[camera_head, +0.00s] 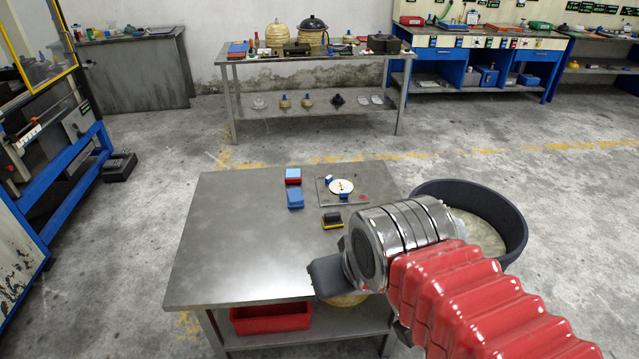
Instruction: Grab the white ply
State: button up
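A small round white piece (341,186), the only thing on the near table that looks like the white ply, lies flat on a thin grey plate (361,199) at the table's far right. Small blue-and-white pieces sit close to its edge. My gripper (328,276) is a dark shape at the end of my red-sleeved arm, over the table's front right part. It is nearer to the camera than the white piece and apart from it. Its fingers cannot be made out, so its opening is unclear.
On the near metal table (230,245) are a red-and-blue block (293,176), a blue block (295,198) and a black-and-yellow block (332,220). The table's left half is clear. A large dark tub (515,225) stands at its right. A red bin (270,319) is below.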

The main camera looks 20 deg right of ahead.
aim_at(342, 188)
jog(key=u, duration=0.35)
jog(key=i, duration=1.1)
jog(key=u, duration=0.3)
